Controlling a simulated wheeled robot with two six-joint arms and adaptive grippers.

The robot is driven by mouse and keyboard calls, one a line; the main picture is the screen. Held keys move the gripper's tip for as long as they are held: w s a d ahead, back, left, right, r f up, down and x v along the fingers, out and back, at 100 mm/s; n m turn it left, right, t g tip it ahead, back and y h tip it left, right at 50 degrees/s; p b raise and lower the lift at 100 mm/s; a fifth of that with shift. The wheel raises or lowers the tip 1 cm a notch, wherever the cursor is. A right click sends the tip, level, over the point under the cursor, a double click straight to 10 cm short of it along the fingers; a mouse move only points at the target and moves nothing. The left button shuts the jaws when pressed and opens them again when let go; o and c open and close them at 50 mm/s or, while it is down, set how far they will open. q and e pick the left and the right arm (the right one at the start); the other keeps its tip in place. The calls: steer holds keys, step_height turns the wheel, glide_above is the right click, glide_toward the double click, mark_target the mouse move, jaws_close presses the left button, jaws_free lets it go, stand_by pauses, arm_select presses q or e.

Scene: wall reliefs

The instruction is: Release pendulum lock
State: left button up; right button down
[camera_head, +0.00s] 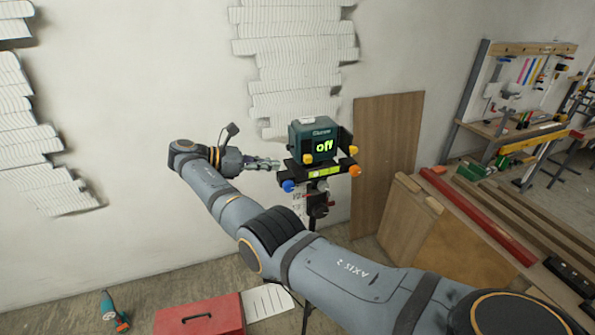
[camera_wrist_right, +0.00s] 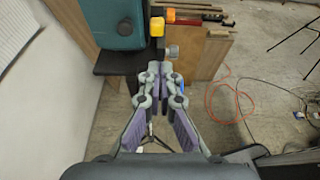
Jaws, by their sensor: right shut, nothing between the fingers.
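A dark teal laser device (camera_head: 313,140) stands on a black bracket on a tripod and shows "off" in green. It has yellow knobs at its lower corners, and blue and orange knobs sit on the bracket ends. My right gripper (camera_head: 277,163) is just left of the device, pointing at it, shut and empty. In the right wrist view the device (camera_wrist_right: 118,25) is at upper left with a yellow knob (camera_wrist_right: 157,28). The shut fingertips (camera_wrist_right: 158,68) are close to the bracket; contact cannot be told. I cannot tell which part is the pendulum lock. My left gripper is out of view.
A red toolbox (camera_head: 200,316) and a teal drill (camera_head: 112,312) are on the floor at lower left. A wooden board (camera_head: 387,155) leans on the wall behind the device. A workbench (camera_head: 520,130) stands at right. An orange cable (camera_wrist_right: 228,100) lies on the floor.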

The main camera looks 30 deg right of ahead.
mark_target(297, 180)
steer(key=p+x, duration=0.2)
steer(key=x, duration=0.6)
steer(key=shift+s, duration=0.15)
steer(key=shift+d+f, duration=0.1)
